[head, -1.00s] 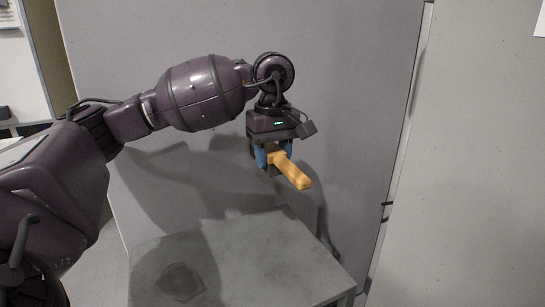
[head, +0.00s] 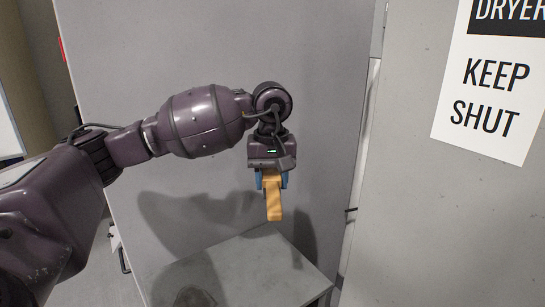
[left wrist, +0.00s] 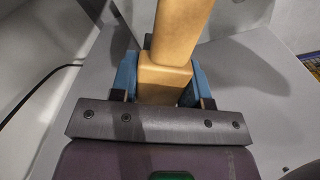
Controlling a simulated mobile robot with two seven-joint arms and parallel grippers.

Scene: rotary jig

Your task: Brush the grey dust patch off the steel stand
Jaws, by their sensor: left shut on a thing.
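The steel stand (head: 268,272) is a grey flat-topped block at the bottom of the head view, with its near part cut off by the frame. The grey dust patch (head: 193,297) is a darker spot on its top toward the left, partly out of frame. My left gripper (head: 271,181) is shut on the orange-yellow handle (head: 274,206) of a tool, above the back of the stand and apart from it. In the left wrist view the handle (left wrist: 181,30) widens into a block between the blue fingers. Bristles are not visible. My right gripper is not in view.
A tall grey panel (head: 320,120) stands behind the stand. To the right is a grey door or cabinet (head: 420,220) with a white sign (head: 490,90) reading "KEEP SHUT". The air above the stand is clear except for my left arm.

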